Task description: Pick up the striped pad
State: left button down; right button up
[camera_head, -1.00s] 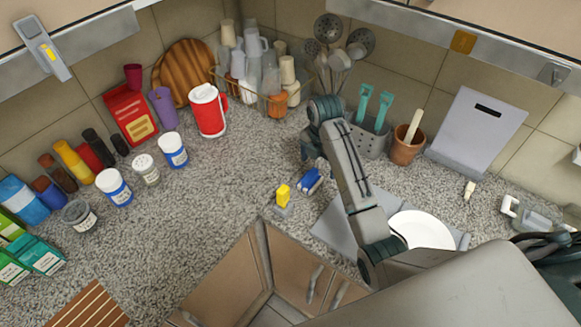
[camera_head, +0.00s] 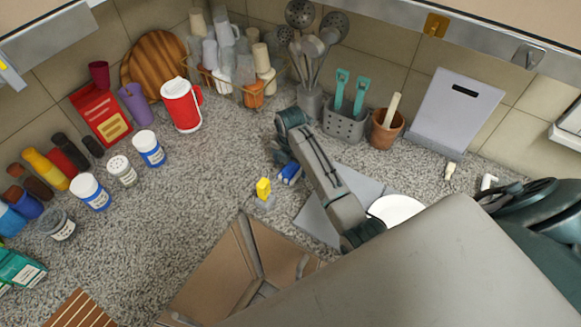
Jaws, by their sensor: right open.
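A small blue pad (camera_head: 291,174) with a pale part lies on the speckled counter, beside a yellow block on a grey base (camera_head: 263,189). Its stripes are too small to make out clearly. My right arm reaches in from the lower right, and my right gripper (camera_head: 281,156) points down just behind and left of the blue pad. It is open, and its fingers are small and partly hidden by the arm. I cannot tell whether it touches the pad. My left gripper is not in view.
A grey mat (camera_head: 318,222) with a white plate (camera_head: 396,208) lies right of the pad, partly under my arm. A grey utensil caddy (camera_head: 343,125) and a terracotta pot (camera_head: 385,130) stand behind. A slatted wooden board (camera_head: 82,310) is at bottom left.

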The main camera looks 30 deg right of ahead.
jog(key=shift+s+a+f, duration=0.1)
jog(key=shift+a+f, duration=0.05)
jog(key=shift+f, duration=0.7)
jog(key=c, duration=1.1)
